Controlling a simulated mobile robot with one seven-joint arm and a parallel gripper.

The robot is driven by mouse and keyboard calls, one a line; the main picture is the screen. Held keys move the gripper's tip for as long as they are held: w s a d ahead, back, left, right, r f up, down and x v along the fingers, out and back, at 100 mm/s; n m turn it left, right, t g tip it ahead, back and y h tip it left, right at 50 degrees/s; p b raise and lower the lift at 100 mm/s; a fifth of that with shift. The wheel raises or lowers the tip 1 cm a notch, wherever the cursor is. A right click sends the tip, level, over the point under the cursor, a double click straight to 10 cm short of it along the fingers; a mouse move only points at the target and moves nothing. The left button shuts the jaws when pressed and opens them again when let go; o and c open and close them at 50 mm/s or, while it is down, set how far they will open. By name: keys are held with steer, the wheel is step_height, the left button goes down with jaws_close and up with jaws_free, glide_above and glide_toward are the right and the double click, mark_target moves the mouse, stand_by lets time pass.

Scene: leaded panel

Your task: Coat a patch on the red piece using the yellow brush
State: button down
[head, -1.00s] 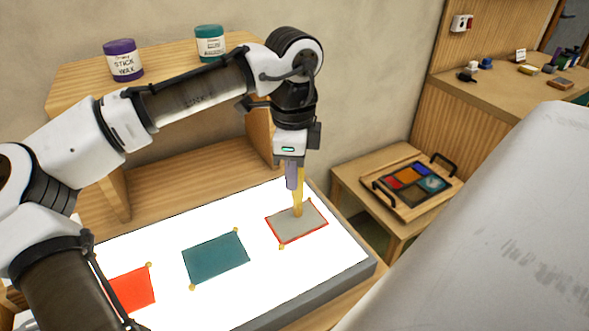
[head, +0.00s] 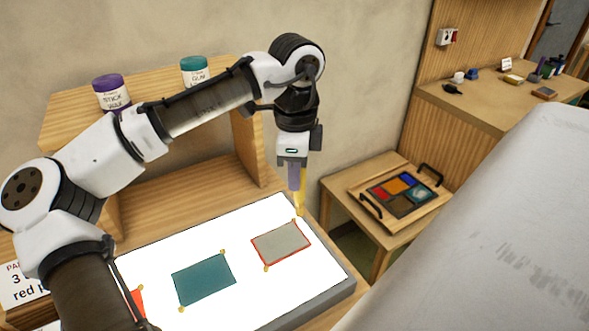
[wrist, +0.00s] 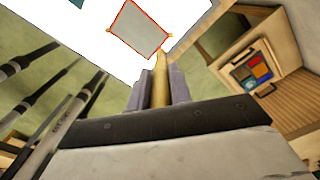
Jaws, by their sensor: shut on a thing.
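My gripper (head: 294,180) is shut on the yellow brush (head: 300,200), which points down. In the wrist view the brush (wrist: 160,80) stands between the fingers, its tip close to a corner of a grey piece with a thin red border (wrist: 138,28). In the head view this grey-faced, red-edged piece (head: 281,243) lies at the right of the bright white panel, with the brush tip by its far corner; contact cannot be told. A teal piece (head: 204,279) lies in the middle. A plain bright red piece (head: 137,299) at the left is mostly hidden behind my arm.
The white panel (head: 235,226) has a grey front edge. A wooden shelf with a purple-lidded jar (head: 112,93) and a teal jar (head: 196,72) stands behind. A side table holds a tray of coloured squares (head: 370,204). A large pale surface (head: 490,230) fills the right foreground.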

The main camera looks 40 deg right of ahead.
steer(key=shift+r+p, duration=1.5)
steer(key=shift+r, duration=0.25)
